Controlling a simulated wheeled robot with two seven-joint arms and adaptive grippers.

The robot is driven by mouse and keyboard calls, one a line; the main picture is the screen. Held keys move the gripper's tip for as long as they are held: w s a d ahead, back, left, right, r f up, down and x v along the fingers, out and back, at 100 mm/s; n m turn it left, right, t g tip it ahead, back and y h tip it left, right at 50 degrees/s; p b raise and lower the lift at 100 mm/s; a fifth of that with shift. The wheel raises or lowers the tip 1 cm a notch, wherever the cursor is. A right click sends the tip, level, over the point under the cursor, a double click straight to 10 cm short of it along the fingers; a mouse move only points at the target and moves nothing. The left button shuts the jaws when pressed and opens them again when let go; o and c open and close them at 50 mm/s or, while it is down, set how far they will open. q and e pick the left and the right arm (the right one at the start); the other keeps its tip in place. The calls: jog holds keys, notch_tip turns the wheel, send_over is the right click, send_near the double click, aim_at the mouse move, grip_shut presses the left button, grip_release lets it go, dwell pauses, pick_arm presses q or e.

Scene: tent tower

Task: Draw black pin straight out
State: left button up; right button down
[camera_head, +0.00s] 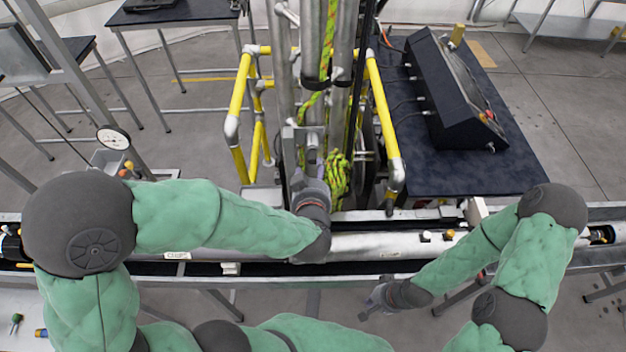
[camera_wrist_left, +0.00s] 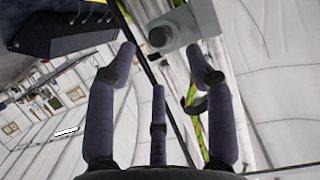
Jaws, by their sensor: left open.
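My left gripper (camera_head: 308,160) is at the silver upright mast, its fingers pointing away from me at a grey bracket (camera_head: 301,134). In the left wrist view the left gripper (camera_wrist_left: 165,66) has its fingers spread, with nothing between them. I cannot make out a black pin for certain in either view. My right gripper (camera_head: 372,302) hangs low, in front of the rail and away from the mast; its finger opening is too small to tell.
Yellow guard rails (camera_head: 384,115) flank the mast on both sides. A yellow-green rope (camera_head: 338,175) hangs bundled right of my left gripper. A black console (camera_head: 452,92) stands on a dark table (camera_head: 480,170) at the right. A silver horizontal tube (camera_head: 385,245) crosses in front.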

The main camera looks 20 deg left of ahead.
aim_at(313, 161)
pick_arm(q)
jog(key=x, duration=0.6)
jog(key=shift+w+a+f, duration=0.1)
jog(key=shift+w+f, duration=0.05)
jog(key=shift+w, duration=0.15)
grip_shut()
jog(key=shift+s, duration=0.15)
